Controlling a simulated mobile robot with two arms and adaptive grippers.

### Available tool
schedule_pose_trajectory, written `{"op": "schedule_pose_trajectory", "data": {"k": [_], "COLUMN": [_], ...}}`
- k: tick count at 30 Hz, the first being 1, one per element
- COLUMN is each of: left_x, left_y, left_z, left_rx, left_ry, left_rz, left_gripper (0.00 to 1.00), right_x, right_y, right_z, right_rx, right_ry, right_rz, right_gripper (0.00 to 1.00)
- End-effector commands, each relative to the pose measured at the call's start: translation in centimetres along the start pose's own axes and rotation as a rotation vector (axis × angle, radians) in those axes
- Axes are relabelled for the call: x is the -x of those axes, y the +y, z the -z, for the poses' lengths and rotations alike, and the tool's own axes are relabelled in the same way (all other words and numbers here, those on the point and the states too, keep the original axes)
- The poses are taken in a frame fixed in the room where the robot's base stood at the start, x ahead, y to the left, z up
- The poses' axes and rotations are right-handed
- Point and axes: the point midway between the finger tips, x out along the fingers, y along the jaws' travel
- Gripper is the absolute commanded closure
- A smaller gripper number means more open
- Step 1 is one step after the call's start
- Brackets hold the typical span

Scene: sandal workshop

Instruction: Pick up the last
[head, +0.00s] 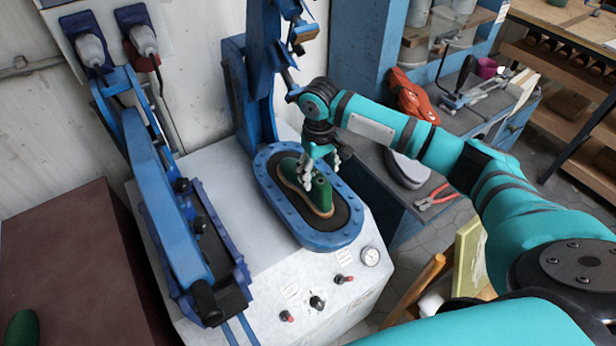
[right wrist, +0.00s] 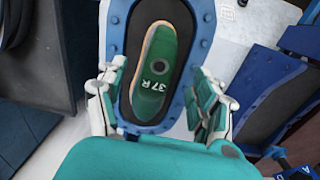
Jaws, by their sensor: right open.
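The green last (head: 318,197), with a tan edge along its bottom, sits in the dark bed of the blue oval press frame (head: 329,240). In the right wrist view the last (right wrist: 163,62) shows a round dark hole and the white marking "37 R". My right gripper (head: 320,172) is over the last, pointing down. In the right wrist view its open fingers (right wrist: 158,100) are apart, one on each side of the last, with gaps visible. Whether they touch it lower down I cannot tell. My left gripper is not in view.
A second blue press station (head: 165,210) stands at the left on the same white machine (head: 300,290), which has knobs and a gauge. Another green piece (head: 22,328) lies on a brown surface at lower left. Red pliers (head: 437,197) lie on the blue bench at right.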

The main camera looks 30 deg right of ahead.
Motion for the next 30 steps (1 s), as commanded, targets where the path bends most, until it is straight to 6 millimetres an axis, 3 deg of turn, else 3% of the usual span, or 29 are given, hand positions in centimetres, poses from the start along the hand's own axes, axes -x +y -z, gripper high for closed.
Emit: {"op": "schedule_pose_trajectory", "data": {"k": [2, 4, 10, 13, 18, 24, 30], "left_x": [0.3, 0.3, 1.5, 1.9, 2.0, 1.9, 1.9], "left_y": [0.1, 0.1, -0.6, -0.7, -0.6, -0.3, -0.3], "left_z": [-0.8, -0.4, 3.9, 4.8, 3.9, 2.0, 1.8], "left_rx": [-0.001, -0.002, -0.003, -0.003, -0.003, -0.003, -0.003], "left_ry": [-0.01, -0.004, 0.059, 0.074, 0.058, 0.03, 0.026], "left_rz": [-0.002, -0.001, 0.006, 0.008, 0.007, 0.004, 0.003], "left_gripper": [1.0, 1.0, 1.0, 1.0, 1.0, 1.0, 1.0], "right_x": [-0.6, -1.0, -3.2, -4.8, -6.1, -6.2, -6.2], "right_y": [-0.1, -0.1, 0.0, 0.0, 0.0, 0.0, 0.0], "right_z": [0.0, 0.1, 1.0, 1.3, 1.3, 1.3, 1.3], "right_rx": [0.001, 0.001, 0.0, 0.001, 0.002, 0.003, 0.002], "right_ry": [0.0, 0.0, -0.002, -0.002, 0.002, 0.002, 0.002], "right_rz": [0.001, 0.001, 0.001, 0.0, 0.001, 0.0, 0.0], "right_gripper": [0.32, 0.32, 0.32, 0.32, 0.32, 0.32, 0.56]}}
